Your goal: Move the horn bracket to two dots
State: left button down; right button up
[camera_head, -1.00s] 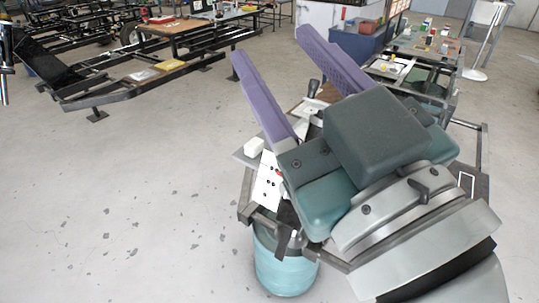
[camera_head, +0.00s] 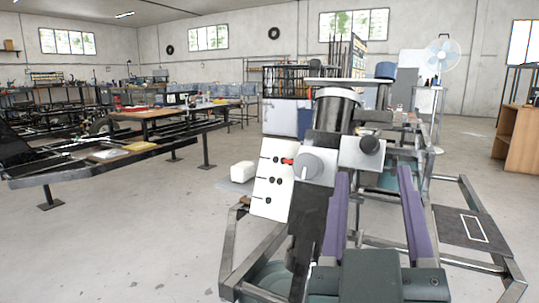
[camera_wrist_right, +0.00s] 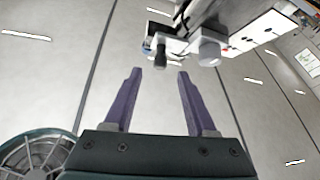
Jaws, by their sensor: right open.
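What looks like the horn bracket (camera_head: 316,168), a light plate with a round grey horn, stands right of the panel. A small red tip lies at the top row. The horn also shows in the right wrist view (camera_wrist_right: 209,52), beside the dotted panel (camera_wrist_right: 252,37). My right gripper (camera_head: 374,178) has two purple fingers spread apart, empty, short of the bracket. It also shows in the wrist view (camera_wrist_right: 158,77). My left gripper is out of view.
A black knob (camera_head: 370,145) on a light plate is right of the horn. A dark upright post (camera_head: 306,235) stands before it. A metal frame (camera_head: 235,245) surrounds the setup. A white block (camera_head: 243,171) sits left of the panel. Open floor (camera_head: 120,235) lies at left.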

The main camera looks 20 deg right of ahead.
aim_at(370, 154)
jog(key=x, duration=0.7)
jog(key=shift+w+d+r+b, duration=0.1)
jog(key=shift+w+d+b, duration=0.05)
jog(key=shift+b, duration=0.2)
grip_shut()
dwell(1.0)
